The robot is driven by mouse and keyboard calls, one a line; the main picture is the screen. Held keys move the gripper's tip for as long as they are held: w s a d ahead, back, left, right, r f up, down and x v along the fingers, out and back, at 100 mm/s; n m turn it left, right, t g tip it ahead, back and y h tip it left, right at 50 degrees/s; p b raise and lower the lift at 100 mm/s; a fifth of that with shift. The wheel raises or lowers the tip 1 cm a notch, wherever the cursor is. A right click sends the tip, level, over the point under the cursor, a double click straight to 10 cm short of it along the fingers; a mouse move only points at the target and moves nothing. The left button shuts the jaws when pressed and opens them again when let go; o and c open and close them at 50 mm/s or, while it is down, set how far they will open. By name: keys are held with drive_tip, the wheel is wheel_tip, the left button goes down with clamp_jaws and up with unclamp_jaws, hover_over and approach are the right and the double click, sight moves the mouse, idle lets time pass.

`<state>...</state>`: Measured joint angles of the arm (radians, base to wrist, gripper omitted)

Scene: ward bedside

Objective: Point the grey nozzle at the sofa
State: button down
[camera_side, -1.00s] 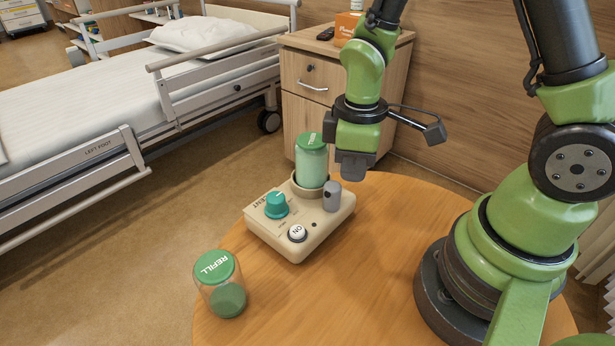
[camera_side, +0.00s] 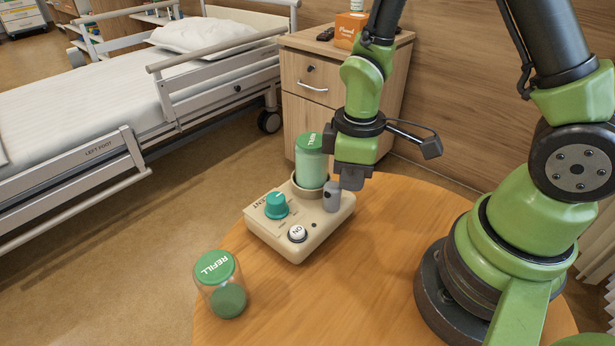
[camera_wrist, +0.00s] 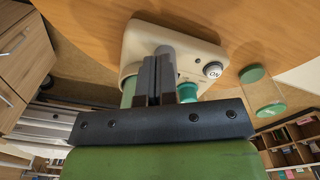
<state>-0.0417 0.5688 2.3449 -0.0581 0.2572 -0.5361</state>
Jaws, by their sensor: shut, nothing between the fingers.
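The grey nozzle (camera_side: 332,197) is a short upright cylinder at the right rear corner of the beige device (camera_side: 322,232), with a dark spot on the side facing the side camera. My gripper (camera_side: 352,182) is shut and empty, low beside the nozzle, on its right and slightly behind it. I cannot tell whether they touch. In the wrist view my shut fingertips (camera_wrist: 152,82) overlap the device, with the grey nozzle (camera_wrist: 164,52) just past them. I make out no sofa in either view.
The device carries a green-lidded jar (camera_side: 311,158), a teal knob (camera_side: 276,205) and a white ON button (camera_side: 297,233). A REFILL jar (camera_side: 220,285) stands at the front left of the round wooden table (camera_side: 370,270). A bed (camera_side: 110,105) and bedside cabinet (camera_side: 318,85) stand behind.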

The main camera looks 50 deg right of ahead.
drive_tip(key=shift+w+a+f, duration=0.1)
drive_tip(key=shift+a+f, duration=0.1)
drive_tip(key=shift+f, duration=0.3)
drive_tip(key=shift+d, duration=0.1)
wheel_tip(320, 180, up, 6)
drive_tip(key=shift+s+d, duration=0.2)
drive_tip(key=shift+s, duration=0.25)
idle(0.3)
drive_tip(key=shift+w+r, duration=0.1)
